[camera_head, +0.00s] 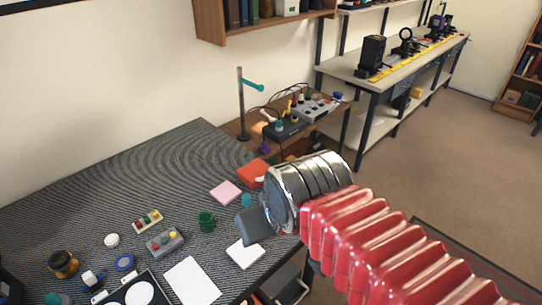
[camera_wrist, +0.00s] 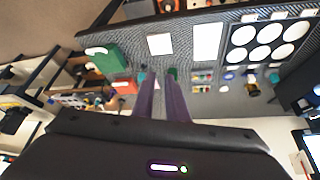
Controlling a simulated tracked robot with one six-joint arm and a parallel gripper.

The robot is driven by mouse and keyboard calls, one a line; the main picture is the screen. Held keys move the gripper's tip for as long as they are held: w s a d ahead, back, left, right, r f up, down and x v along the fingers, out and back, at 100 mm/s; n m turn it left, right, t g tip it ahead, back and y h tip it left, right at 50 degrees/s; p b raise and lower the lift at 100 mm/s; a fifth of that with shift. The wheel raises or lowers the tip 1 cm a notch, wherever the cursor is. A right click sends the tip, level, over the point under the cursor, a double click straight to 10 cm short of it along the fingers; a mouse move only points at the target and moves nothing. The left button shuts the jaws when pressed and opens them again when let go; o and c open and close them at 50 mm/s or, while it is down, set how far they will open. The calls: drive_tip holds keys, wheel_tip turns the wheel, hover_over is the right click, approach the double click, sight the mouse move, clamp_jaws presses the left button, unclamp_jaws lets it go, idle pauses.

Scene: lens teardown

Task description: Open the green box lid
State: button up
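The green box (camera_wrist: 106,59) shows in the wrist view at the left, near the table's edge. A small white mark lies on its upper face, and its lid looks closed. I cannot make the box out in the head view, where my arm covers part of the scene. My gripper (camera_wrist: 159,78) points over the table in the wrist view, its two dark fingers apart with a narrow gap and nothing between them. It is to the right of the green box and not touching it. In the head view my gripper (camera_head: 254,225) is a dark shape above the table's right side.
The table (camera_head: 110,190) holds a green cup (camera_head: 207,221), a pink pad (camera_head: 225,192), a red box (camera_head: 252,173), white sheets (camera_head: 192,281) and a grey button box (camera_head: 165,242). A stand (camera_head: 241,105) rises behind. The table's far left is bare.

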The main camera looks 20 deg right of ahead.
drive_tip(key=shift+d, duration=0.4)
clamp_jaws()
drive_tip(key=s+d+f+m+g+y, duration=0.15)
drive_tip(key=d+f+m+y, duration=0.25)
drive_tip(key=d+f+m, duration=0.6)
drive_tip(key=s+d+f+m+g+y, duration=0.1)
drive_tip(key=d+f+m+g+y, duration=0.15)
drive_tip(key=d+f+m, duration=0.75)
drive_tip(key=w+d+f+m+t+h, duration=0.2)
drive_tip(key=w+d+f+m+t, duration=0.4)
drive_tip(key=m+t, duration=0.5)
drive_tip(key=d+f+m, duration=0.1)
drive_tip(key=d+f, duration=0.1)
drive_tip(key=d, duration=0.1)
drive_tip(key=shift+w+d, duration=0.3)
drive_tip(key=shift+d, duration=0.1)
drive_tip(key=shift+w, duration=0.1)
